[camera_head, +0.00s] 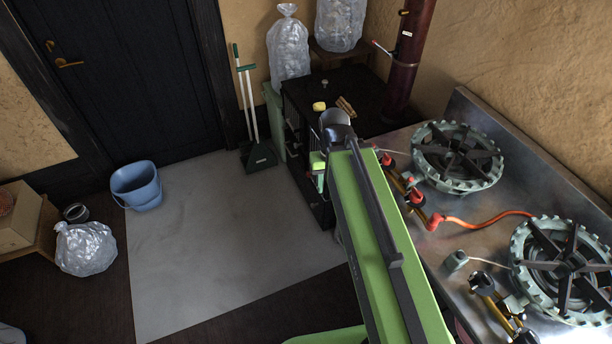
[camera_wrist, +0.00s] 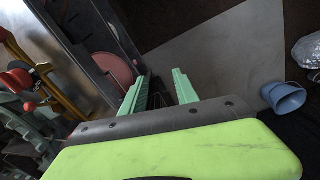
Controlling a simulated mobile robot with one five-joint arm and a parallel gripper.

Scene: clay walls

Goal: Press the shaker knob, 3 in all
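My gripper (camera_wrist: 159,75) is open in the wrist view, its two pale green fingers apart with nothing between them. In the head view my arm reaches toward the black stove-like cabinet (camera_head: 362,84), and hides much of its front and my fingers. I cannot pick out the shaker knob with certainty. The wrist view shows a dull red disc (camera_wrist: 115,68) beside the dark metal edge, left of my fingers. I see no contact with my fingers.
A steel counter with gas burners (camera_head: 457,157) and an orange hose (camera_head: 480,222) lies right of my arm. A yellow sponge (camera_head: 319,106) lies on the cabinet. A dustpan (camera_head: 260,157) and blue bucket (camera_head: 137,187) stand left. The grey floor mat (camera_head: 220,235) is clear.

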